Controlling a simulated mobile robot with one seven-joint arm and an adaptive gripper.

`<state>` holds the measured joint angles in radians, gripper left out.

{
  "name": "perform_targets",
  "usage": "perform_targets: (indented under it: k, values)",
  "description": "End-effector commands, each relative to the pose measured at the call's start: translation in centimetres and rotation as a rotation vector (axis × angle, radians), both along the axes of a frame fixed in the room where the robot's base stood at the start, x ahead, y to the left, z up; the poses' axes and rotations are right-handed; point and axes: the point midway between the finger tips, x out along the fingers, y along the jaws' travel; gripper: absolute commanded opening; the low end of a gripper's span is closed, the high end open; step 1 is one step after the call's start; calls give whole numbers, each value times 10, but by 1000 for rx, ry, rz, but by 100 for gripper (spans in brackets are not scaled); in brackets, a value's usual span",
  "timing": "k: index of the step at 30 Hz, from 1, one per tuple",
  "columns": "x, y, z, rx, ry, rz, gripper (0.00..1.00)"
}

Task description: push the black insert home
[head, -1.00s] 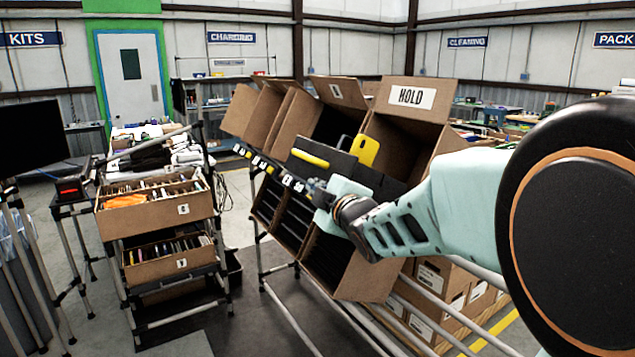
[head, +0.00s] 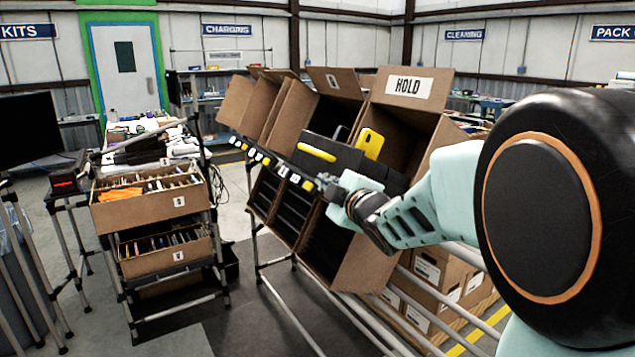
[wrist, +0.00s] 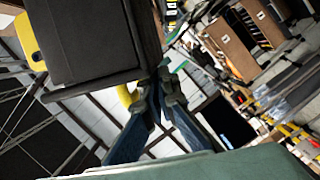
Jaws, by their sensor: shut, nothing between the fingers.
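The black insert (head: 345,160) sits partly inside the tilted HOLD carton (head: 418,125), its near part standing out of the open front. A yellow bar (head: 316,152) shows on its dark face and a yellow item (head: 370,144) stands up behind it. In the head view my gripper (head: 324,184) is at the front lower edge of the insert; whether it touches is hard to tell. In the wrist view the shut, empty fingers (wrist: 160,92) are beside a large dark panel (wrist: 85,40), which looks like the insert.
More tilted cartons (head: 290,120) stand left of the HOLD carton along a rail with yellow and white tags (head: 265,160). Closed boxes (head: 430,290) are stacked below right. A cart with open bins (head: 152,200) stands at left, with clear floor between.

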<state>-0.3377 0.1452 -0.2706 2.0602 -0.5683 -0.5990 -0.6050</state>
Motion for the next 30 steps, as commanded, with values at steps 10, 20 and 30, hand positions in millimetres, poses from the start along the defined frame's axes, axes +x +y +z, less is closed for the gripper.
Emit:
perform_targets:
  k: [10,20,30]
  values:
    - [34,-51,-35,-2,4,-6,0]
    - [61,-91,-60,0,3,-3,0]
    - [75,-112,-73,0,2,-1,0]
